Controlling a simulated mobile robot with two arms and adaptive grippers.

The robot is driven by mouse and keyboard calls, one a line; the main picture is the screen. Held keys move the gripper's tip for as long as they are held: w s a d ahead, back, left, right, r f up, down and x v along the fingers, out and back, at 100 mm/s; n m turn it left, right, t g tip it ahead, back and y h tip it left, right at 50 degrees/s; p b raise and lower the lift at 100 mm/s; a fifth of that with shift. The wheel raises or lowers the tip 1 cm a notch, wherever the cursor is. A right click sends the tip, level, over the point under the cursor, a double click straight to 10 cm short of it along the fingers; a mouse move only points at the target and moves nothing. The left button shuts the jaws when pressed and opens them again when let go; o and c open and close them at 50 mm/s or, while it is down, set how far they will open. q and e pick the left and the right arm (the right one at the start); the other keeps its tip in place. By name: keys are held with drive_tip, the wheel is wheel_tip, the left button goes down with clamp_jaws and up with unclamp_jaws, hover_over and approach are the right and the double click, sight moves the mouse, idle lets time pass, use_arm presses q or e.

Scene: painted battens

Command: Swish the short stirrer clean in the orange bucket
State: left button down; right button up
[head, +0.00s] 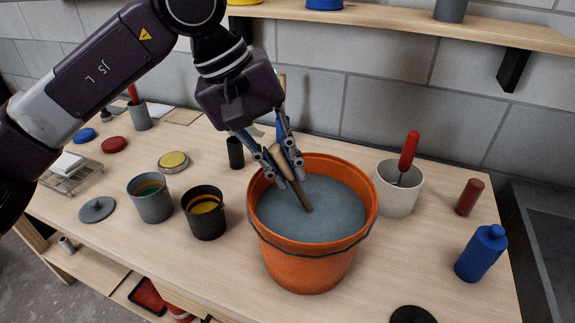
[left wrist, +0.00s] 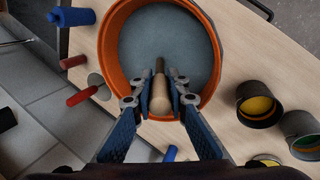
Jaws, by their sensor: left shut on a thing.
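The orange bucket (head: 310,258) stands on the wooden table and holds grey-blue liquid almost to the rim. My left gripper (head: 284,165) is over the bucket's back left part, shut on a wooden-handled stick, the short stirrer (head: 297,188). The stirrer is tilted and its lower end meets the liquid; whatever is below the surface is hidden. In the left wrist view the stirrer (left wrist: 160,98) sits between the fingertips, inside the orange rim (left wrist: 210,40). My right gripper is not in view.
A white pot (head: 400,195) with a red-handled tool stands right of the bucket, near a blue bottle (head: 481,253) and a dark red cylinder (head: 468,197). Two open paint pots, grey (head: 151,203) and dark (head: 205,220), stand left. A shelf (head: 420,22) runs above.

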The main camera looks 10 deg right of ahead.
sight(274, 146)
use_arm(q)
drive_tip(key=shift+r, duration=0.2)
drive_tip(key=shift+p+v, duration=1.85)
drive_tip(key=shift+v, duration=1.05)
drive_tip(key=shift+p+v, duration=1.25)
drive_tip(key=shift+v, duration=0.9)
drive_tip(key=shift+r, duration=0.1)
